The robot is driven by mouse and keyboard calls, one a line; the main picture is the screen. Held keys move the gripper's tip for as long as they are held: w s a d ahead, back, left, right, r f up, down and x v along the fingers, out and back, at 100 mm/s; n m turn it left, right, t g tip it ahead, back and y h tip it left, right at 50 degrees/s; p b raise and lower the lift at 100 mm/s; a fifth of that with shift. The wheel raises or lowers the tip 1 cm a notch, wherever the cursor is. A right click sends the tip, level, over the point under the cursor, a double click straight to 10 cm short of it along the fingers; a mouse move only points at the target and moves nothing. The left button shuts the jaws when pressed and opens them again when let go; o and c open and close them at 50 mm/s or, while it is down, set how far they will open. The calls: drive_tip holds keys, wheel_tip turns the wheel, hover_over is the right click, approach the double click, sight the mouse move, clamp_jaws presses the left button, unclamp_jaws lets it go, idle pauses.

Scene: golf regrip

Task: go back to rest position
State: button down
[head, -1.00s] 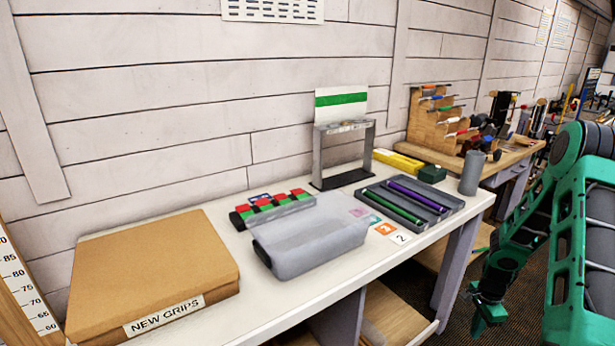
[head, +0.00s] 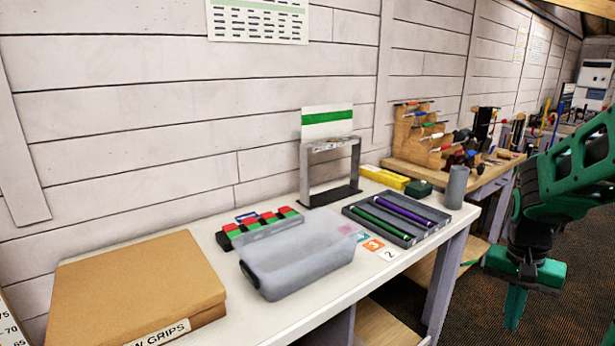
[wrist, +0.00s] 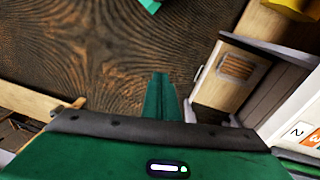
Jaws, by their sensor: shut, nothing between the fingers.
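My gripper (head: 515,306) is green and hangs fingers down at the right of the head view, in front of the bench's right end and over the dark floor. It is clear of the bench and everything on it. In the wrist view my gripper's fingers (wrist: 160,84) are together with nothing between them. Below them is only dark patterned floor (wrist: 100,50).
The white bench (head: 290,318) holds a NEW GRIPS box (head: 140,285), a grey translucent bin (head: 300,262), a tray (head: 398,222) with a green and a purple grip, and a grey cylinder (head: 456,187). A second bench with tools stands beyond. Floor at right is open.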

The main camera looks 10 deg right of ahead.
drive_tip(key=s+a+r+n, duration=0.2)
drive_tip(key=s+a, duration=0.1)
drive_tip(key=s, duration=0.3)
drive_tip(key=s+a+r+n+y, duration=0.1)
drive_tip(key=s+a+r+n, duration=0.1)
drive_tip(key=s, duration=0.4)
drive_tip(key=shift+a+r+t, duration=0.3)
drive_tip(key=shift+a+r, duration=0.15)
drive_tip(key=shift+a, duration=0.8)
drive_tip(key=shift+w+f, duration=0.25)
drive_tip(key=shift+w, duration=0.35)
